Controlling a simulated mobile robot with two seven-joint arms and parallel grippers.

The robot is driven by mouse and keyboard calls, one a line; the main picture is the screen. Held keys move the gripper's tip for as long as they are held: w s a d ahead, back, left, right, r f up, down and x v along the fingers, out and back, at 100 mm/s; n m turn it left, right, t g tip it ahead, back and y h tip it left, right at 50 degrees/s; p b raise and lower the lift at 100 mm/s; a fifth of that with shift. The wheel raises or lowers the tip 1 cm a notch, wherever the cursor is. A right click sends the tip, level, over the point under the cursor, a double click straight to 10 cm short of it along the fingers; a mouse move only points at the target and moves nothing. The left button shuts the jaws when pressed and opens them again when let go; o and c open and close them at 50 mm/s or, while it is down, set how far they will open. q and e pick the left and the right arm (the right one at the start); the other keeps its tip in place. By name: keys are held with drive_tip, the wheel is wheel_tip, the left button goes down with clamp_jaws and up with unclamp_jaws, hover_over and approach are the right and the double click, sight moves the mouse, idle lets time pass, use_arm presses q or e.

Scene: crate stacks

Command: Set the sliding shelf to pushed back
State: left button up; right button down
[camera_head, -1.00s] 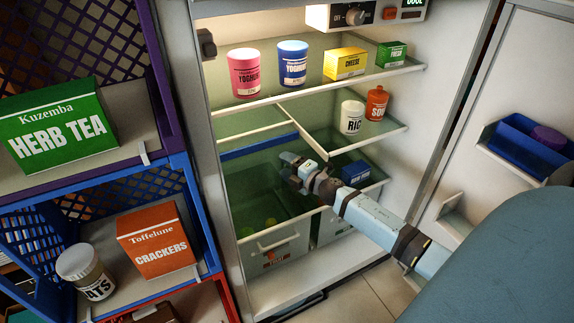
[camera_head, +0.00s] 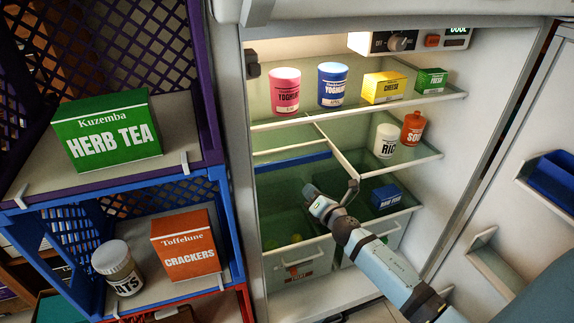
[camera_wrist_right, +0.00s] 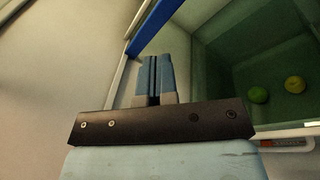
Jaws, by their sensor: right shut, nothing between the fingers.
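The sliding shelf is the left half of the fridge's middle level, with a blue front edge (camera_head: 292,161). That edge sits well behind the front of the fixed right half, roughly midway along the divider rail. It also shows in the wrist view as a blue bar (camera_wrist_right: 159,28). My right gripper (camera_head: 309,190) is shut and empty. In the head view it appears in front of and below the blue edge, apart from it. In the wrist view its closed fingers (camera_wrist_right: 155,75) point towards the bar, with a gap. My left gripper is not in view.
Yoghurt tubs (camera_head: 285,92) and boxes stand above. Drawers (camera_head: 300,265) and a blue box (camera_head: 386,196) are below. Open door at right; crate stacks (camera_head: 190,165) at left.

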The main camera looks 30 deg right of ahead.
drive_tip(key=a+n+h, duration=0.3)
drive_tip(key=n, duration=0.4)
approach(284, 162)
drive_tip(key=shift+m+g+h, duration=0.3)
drive_tip(key=shift+g+h, duration=0.1)
drive_tip(key=b+x, duration=0.1)
drive_tip(key=x, duration=0.2)
drive_tip(key=b+x, duration=0.1)
drive_tip(key=x, duration=0.2)
drive_tip(key=shift+w+r, duration=0.2)
drive_tip(key=shift+w, duration=0.1)
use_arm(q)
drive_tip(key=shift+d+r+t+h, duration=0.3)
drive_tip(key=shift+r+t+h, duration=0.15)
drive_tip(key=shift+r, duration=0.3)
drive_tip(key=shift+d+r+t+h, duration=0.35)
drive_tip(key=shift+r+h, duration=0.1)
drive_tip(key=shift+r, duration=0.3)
use_arm(e)
drive_tip(key=shift+w+r, duration=0.1)
drive_tip(key=shift+w, duration=0.4)
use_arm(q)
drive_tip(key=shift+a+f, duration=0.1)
